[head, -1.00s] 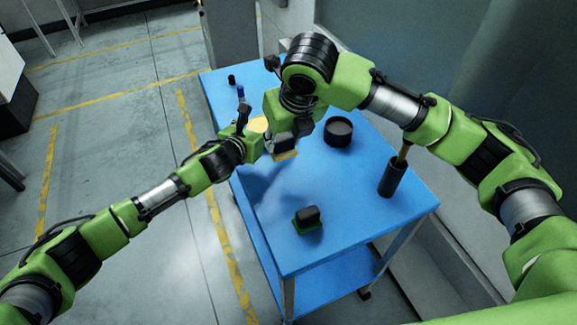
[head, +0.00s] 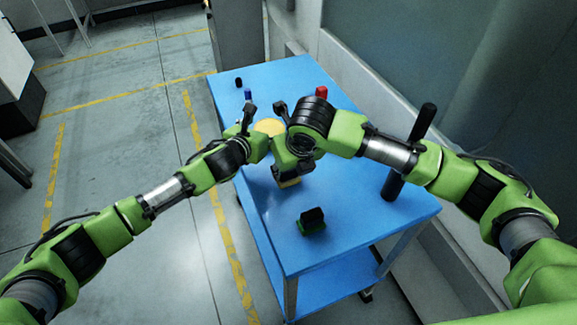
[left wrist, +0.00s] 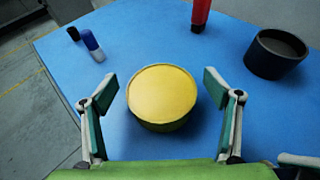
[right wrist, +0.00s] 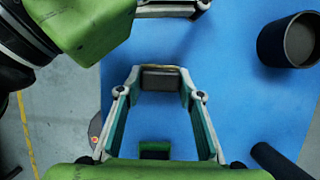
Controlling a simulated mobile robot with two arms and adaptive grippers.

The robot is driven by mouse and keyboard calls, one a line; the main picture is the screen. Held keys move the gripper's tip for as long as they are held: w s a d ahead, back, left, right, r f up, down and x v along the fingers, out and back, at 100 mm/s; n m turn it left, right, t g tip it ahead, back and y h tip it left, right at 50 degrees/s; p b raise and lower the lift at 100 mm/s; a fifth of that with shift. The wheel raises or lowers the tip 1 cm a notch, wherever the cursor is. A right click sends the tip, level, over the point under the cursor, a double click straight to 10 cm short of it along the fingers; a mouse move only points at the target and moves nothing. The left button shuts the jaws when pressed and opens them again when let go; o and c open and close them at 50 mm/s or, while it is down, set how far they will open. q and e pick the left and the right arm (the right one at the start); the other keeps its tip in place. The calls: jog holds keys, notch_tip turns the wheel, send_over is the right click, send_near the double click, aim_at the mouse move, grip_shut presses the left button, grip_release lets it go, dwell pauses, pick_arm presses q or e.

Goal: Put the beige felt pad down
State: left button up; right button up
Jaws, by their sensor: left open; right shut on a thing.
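The beige felt pad (head: 290,183) is a thin yellowish layer under a dark grey block (right wrist: 160,78). My right gripper (head: 294,168) is shut on it above the blue table (head: 345,235); I cannot tell whether the pad touches the table. In the right wrist view the block lies between the fingertips of the right gripper (right wrist: 160,85), a pale edge showing. My left gripper (left wrist: 160,85) is open, its fingers on either side of a round yellow-topped object (left wrist: 162,95), not gripping it. In the head view this object (head: 269,127) is partly hidden by the grippers.
A dark block with a green base (head: 312,221) sits near the front. A dark bowl (left wrist: 275,55), red (left wrist: 201,14), blue-and-white (left wrist: 92,45) and black (left wrist: 73,34) items stand farther back. A dark upright cylinder (head: 392,186) stands at the right edge. The front left is clear.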

pick_arm(q)
jog(key=shift+s+r, duration=0.1)
jog(key=shift+r, duration=0.1)
pick_arm(e)
jog(key=shift+f, duration=0.15)
jog(key=o, duration=1)
pick_arm(q)
jog(key=shift+f+b, duration=0.65)
jog(key=shift+b, duration=0.05)
pick_arm(e)
jog(key=shift+f, duration=0.3)
pick_arm(q)
jog(key=shift+f+b, duration=0.2)
jog(key=shift+b, duration=0.1)
pick_arm(e)
jog(key=shift+r, duration=0.15)
pick_arm(q)
jog(key=shift+r, duration=0.15)
pick_arm(e)
jog(key=v, duration=1.2)
jog(key=shift+s+a, duration=0.15)
jog(key=shift+a, duration=0.1)
